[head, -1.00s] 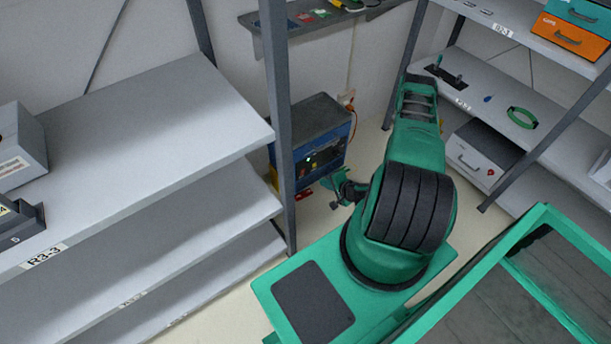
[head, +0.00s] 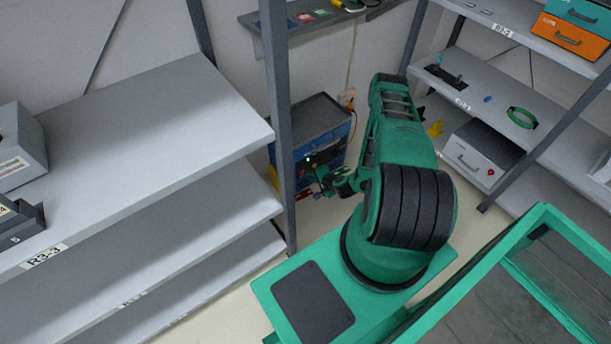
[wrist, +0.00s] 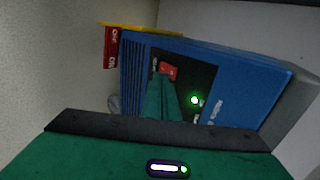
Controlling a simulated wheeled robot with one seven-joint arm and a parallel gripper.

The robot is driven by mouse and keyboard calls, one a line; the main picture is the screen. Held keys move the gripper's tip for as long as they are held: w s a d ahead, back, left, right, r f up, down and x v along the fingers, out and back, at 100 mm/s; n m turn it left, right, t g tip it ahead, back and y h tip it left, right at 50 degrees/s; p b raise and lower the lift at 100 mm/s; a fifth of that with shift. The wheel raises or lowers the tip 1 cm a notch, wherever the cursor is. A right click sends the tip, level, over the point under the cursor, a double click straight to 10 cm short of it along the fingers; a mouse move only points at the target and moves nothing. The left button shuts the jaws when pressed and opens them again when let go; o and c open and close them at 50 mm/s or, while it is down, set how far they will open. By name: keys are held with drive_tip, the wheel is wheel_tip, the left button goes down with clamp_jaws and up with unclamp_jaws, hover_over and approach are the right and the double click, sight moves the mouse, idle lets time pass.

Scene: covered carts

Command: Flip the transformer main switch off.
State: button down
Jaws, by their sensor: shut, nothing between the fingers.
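The transformer is a blue box with a dark top (head: 318,112), standing on the floor between the racks. In the wrist view the blue transformer (wrist: 240,84) is tilted and has a dark front panel. A red switch (wrist: 168,68) and a lit green lamp (wrist: 195,100) show on that panel. My gripper (wrist: 158,82) is shut and empty, its tips overlapping the panel just below and left of the red switch. Contact cannot be told. In the head view my gripper (head: 318,180) is at the transformer's front, partly covering it.
A red tag (wrist: 111,48) hangs beside the transformer under a yellow edge. A grey rack post (head: 281,130) stands close left of the transformer, with shelves (head: 150,130) beyond. A wall shelf (head: 300,28) is above. A grey-white case (head: 470,158) sits at right.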

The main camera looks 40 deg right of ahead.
sight(304, 170)
drive_tip(key=shift+w+r, duration=0.15)
drive_tip(key=shift+w, duration=1.05)
drive_tip(key=shift+w+r, duration=0.15)
drive_tip(key=shift+w, duration=0.25)
drive_tip(key=shift+r, duration=0.15)
drive_tip(key=shift+r, duration=0.65)
drive_tip(key=shift+s, duration=0.1)
